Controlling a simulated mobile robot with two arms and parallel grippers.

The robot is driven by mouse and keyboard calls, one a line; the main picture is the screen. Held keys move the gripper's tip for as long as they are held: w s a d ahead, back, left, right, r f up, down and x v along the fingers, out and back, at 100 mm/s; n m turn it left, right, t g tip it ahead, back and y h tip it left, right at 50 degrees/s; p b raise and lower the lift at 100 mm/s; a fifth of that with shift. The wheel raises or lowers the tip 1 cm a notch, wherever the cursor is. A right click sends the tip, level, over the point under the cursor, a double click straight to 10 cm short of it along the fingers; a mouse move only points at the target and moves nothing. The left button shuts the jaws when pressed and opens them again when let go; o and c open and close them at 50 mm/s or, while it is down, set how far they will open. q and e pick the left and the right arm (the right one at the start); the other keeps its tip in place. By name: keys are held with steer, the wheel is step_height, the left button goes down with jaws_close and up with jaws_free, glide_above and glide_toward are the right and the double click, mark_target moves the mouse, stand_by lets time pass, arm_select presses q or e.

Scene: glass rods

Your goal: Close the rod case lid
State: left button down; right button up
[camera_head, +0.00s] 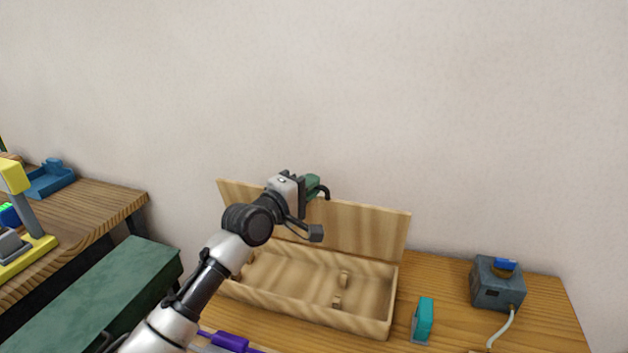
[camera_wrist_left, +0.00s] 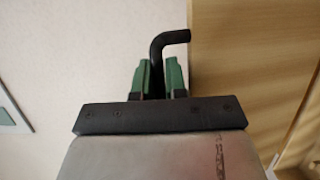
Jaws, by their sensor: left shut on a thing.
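The wooden rod case (camera_head: 310,315) stands on the table against the wall. Its lid (camera_head: 360,228) is open and upright along the back edge. My left gripper (camera_head: 313,183), with green fingers, is at the lid's top edge, about mid-length, and my arm hides part of the lid and case. In the left wrist view the gripper (camera_wrist_left: 160,78) is shut on a black bent rod (camera_wrist_left: 158,52). The rod's tip bends towards the lid (camera_wrist_left: 235,70); I cannot tell whether it touches. My right gripper is out of view.
A teal block-like object (camera_head: 424,318) and a grey box with a blue top and a cable (camera_head: 497,285) stand right of the case. Purple items (camera_head: 230,341) lie in front. A second table (camera_head: 100,205) and a green bench (camera_head: 110,295) are at left.

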arm_select(q)
steer(key=s+a+f+m+t+h+b, duration=0.1)
steer(key=s+a+f+h+b, duration=0.1)
steer(key=s, duration=0.4)
steer(key=shift+s+a+f+t+b, duration=0.35)
steer(key=shift+f+b, duration=0.3)
steer(key=shift+b, duration=0.6)
steer(key=c, duration=1.5)
jaws_free()
steer(key=b+v, duration=0.1)
steer(key=v, duration=0.9)
steer(key=shift+s+a+f, duration=0.15)
steer(key=shift+s+a, duration=0.1)
steer(key=shift+a, duration=0.05)
